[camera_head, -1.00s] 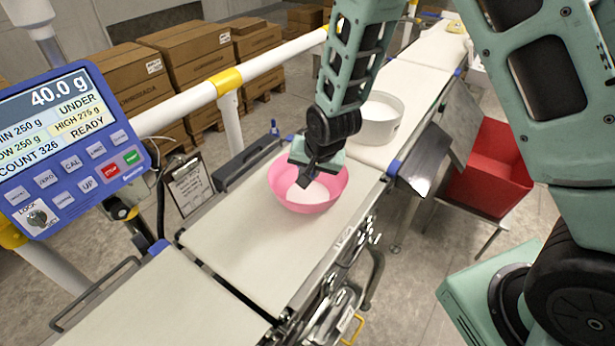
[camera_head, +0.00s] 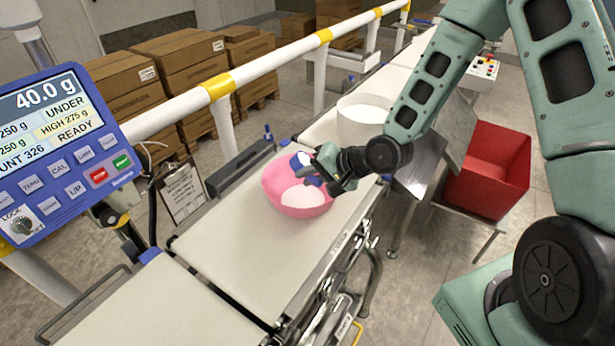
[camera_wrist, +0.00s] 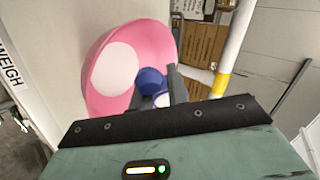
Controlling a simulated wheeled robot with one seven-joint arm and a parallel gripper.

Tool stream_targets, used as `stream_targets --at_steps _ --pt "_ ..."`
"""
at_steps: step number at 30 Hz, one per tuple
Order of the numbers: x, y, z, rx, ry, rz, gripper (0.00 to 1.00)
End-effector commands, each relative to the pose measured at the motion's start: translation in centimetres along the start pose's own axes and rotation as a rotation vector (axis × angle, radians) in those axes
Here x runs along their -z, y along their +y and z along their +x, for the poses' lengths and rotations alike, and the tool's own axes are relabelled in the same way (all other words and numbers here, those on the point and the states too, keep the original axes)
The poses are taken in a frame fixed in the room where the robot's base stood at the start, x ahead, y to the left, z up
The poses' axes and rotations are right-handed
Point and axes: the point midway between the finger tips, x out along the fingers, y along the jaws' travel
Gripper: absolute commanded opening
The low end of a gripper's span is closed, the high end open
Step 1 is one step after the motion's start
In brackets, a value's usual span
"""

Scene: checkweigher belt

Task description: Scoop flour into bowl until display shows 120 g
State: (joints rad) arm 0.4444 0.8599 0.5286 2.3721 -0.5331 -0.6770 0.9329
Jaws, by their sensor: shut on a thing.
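A pink bowl (camera_head: 296,188) stands on the weighing belt, with white flour (camera_head: 304,197) in its bottom. It also shows in the wrist view (camera_wrist: 108,68). My gripper (camera_head: 318,178) is over the bowl's right rim, shut on a blue scoop (camera_head: 301,163). In the wrist view the scoop (camera_wrist: 151,80) lies between my fingers, over the bowl beside the flour. Whether flour is left in the scoop is hard to tell. The display (camera_head: 40,100) reads 40.0 g and UNDER. A white tub (camera_head: 362,115) stands behind my gripper, partly covered by my arm.
A red bin (camera_head: 490,170) stands on the right beside a metal chute. A white rail (camera_head: 270,65) with yellow bands runs behind the belt, with stacked cartons (camera_head: 135,90) beyond. A clipboard (camera_head: 182,192) hangs left. The near belt (camera_head: 235,250) is clear.

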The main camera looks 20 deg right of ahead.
Motion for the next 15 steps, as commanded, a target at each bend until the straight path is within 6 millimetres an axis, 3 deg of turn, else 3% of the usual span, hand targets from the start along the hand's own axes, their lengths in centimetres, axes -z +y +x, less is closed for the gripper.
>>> stream_targets --at_steps 15 --pt "0.08 1.42 0.33 0.434 -0.034 0.163 0.0"
